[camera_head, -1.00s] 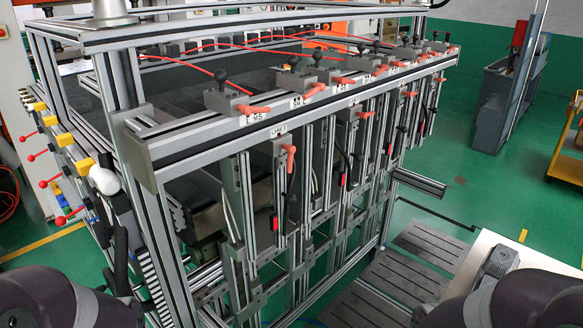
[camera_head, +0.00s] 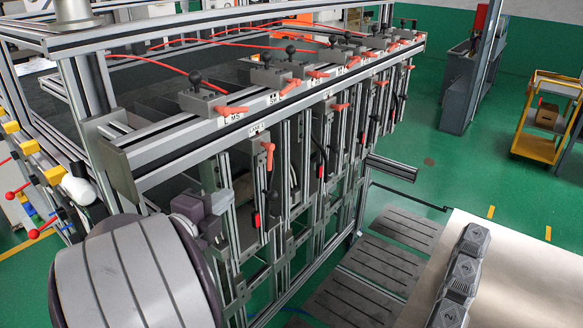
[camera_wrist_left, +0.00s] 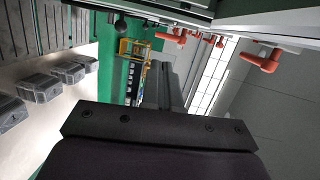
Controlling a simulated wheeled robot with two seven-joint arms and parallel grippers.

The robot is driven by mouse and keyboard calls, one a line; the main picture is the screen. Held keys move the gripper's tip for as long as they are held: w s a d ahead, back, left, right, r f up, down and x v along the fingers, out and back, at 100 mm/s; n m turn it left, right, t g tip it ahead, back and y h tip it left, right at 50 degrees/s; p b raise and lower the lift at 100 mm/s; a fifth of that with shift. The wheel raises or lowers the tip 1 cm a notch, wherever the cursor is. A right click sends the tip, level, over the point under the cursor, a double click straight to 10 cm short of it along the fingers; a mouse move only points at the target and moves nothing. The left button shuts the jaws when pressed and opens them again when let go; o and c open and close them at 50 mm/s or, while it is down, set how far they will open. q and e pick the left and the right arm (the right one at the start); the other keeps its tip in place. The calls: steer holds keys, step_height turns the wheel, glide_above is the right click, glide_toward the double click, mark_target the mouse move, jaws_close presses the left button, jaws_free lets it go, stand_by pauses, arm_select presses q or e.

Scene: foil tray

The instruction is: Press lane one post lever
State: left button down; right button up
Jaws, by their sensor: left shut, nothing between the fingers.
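The lane one post lever (camera_head: 268,152) is a small orange lever hanging below the lane label on the first upright post of the frame. My left gripper (camera_head: 217,206) reaches up from the lower left, to the left of that post and lower than the lever. It is shut and empty, and apart from the lever as far as I can tell. In the left wrist view the dark closed fingers (camera_wrist_left: 160,76) point away from the camera, with an orange lever (camera_wrist_left: 262,62) off to their right. I cannot tell which lever that is. My right gripper is out of view.
A top rail (camera_head: 180,142) carries several more orange levers and black knobs. A pale table (camera_head: 520,275) with grey castings stands at right; a yellow cart (camera_head: 548,115) stands behind on open green floor.

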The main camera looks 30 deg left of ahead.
arm_select(q)
steer(key=shift+d+r+m+h, duration=0.15)
steer(key=shift+r+m+h, duration=0.15)
steer(key=shift+m, duration=0.1)
steer(key=p, duration=0.5)
glide_toward(268, 165)
steer(key=w, duration=0.6)
steer(key=shift+a+f, duration=0.25)
steer(key=shift+a, duration=0.05)
steer(key=shift+w+f, duration=0.15)
steer(key=shift+w, duration=0.25)
